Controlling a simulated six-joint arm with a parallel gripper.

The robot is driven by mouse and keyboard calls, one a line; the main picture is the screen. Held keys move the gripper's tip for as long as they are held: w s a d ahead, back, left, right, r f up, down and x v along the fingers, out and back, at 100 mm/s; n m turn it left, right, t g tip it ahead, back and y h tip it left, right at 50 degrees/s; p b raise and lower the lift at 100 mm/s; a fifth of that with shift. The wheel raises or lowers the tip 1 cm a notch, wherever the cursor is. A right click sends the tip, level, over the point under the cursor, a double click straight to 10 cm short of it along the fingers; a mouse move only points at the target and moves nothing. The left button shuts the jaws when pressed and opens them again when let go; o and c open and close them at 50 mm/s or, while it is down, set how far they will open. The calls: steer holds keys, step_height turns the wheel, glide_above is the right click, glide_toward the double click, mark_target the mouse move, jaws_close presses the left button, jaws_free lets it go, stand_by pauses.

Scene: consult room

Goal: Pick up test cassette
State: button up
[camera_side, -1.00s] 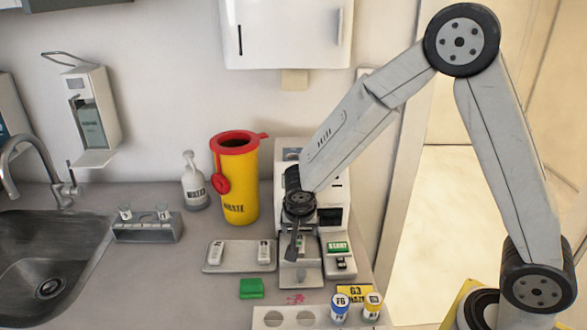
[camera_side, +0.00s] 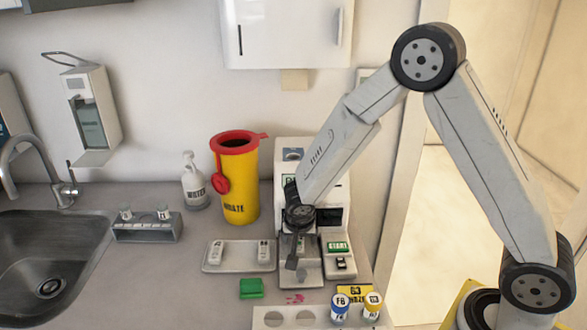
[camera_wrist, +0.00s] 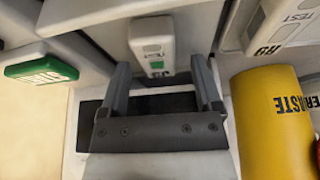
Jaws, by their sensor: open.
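A white test cassette (camera_wrist: 152,42) with a green square and the word TEST lies on the analyzer's front platform (camera_side: 287,274). In the side view my gripper hides most of it. My gripper (camera_wrist: 161,66) is open. In the wrist view its two fingers lie either side of the cassette's near end, with gaps on both sides. It also shows in the side view (camera_side: 296,268), low over the platform. A second cassette (camera_side: 215,252) and a third (camera_side: 264,251) lie on a grey tray (camera_side: 240,268) left of the platform.
A green START button (camera_side: 338,247) stands right of the platform. A yellow waste bin (camera_side: 238,185) and a water bottle (camera_side: 194,182) stand behind the tray. A green block (camera_side: 251,289) and a rack with capped vials (camera_side: 340,308) are in front. A sink (camera_side: 45,270) is at left.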

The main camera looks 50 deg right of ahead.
jaws_close()
steer(key=shift+r, duration=0.1)
steer(key=shift+r, duration=0.7)
steer(key=s+r, duration=1.1)
steer(key=s, duration=0.3)
steer(key=shift+r, duration=0.25)
